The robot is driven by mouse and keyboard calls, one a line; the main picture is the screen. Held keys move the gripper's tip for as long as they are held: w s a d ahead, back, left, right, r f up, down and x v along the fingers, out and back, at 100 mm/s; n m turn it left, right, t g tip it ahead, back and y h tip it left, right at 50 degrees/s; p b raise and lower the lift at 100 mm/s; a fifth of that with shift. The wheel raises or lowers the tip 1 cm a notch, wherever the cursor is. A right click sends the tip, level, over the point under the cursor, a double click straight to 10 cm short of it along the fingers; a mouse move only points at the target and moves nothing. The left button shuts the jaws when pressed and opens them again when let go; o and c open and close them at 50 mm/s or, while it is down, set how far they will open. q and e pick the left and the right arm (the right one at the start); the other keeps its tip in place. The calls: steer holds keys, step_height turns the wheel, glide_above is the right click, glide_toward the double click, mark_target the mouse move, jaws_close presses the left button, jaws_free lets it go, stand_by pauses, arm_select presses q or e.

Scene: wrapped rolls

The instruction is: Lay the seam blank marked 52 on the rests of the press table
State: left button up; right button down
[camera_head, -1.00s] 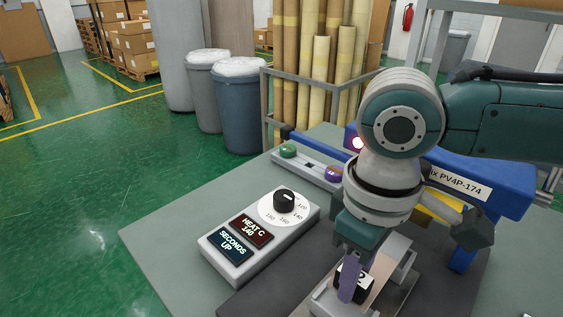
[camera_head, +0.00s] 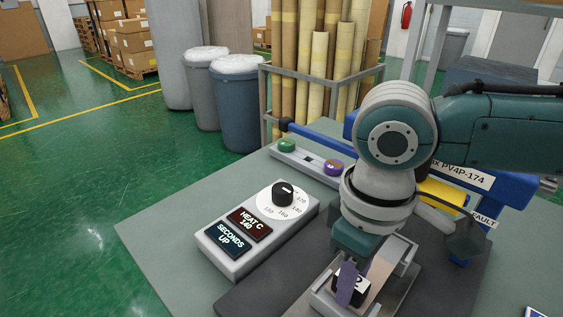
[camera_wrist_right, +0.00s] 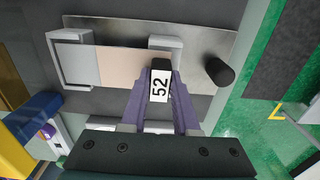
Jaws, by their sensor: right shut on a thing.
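My right gripper (camera_head: 347,288) points down over the press table (camera_head: 165,232), its purple fingers shut on the black block of the seam blank (camera_head: 379,272). The block's white label reads 52 in the right wrist view, where the gripper (camera_wrist_right: 158,90) holds it. The blank's flat strip (camera_wrist_right: 120,66), part grey and part tan, reaches left from the block. It lines up with the two pale rests, one at the left (camera_wrist_right: 68,36) and one by the block (camera_wrist_right: 165,42). I cannot tell whether the strip touches them. My left gripper is not in view.
A control box (camera_head: 258,232) with a dial shows HEAT C 140 and SECONDS UP. Behind it is a button panel (camera_head: 305,160) with green and purple buttons. A blue press arm (camera_head: 505,188) stands at the right. The wrist view shows a metal plate (camera_wrist_right: 205,42) and black knob (camera_wrist_right: 217,73).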

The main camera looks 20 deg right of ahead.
steer(key=c, duration=0.6)
jaws_free()
step_height(320, 180, up, 10)
steer(key=shift+f+p, duration=0.1)
steer(key=shift+p, duration=0.6)
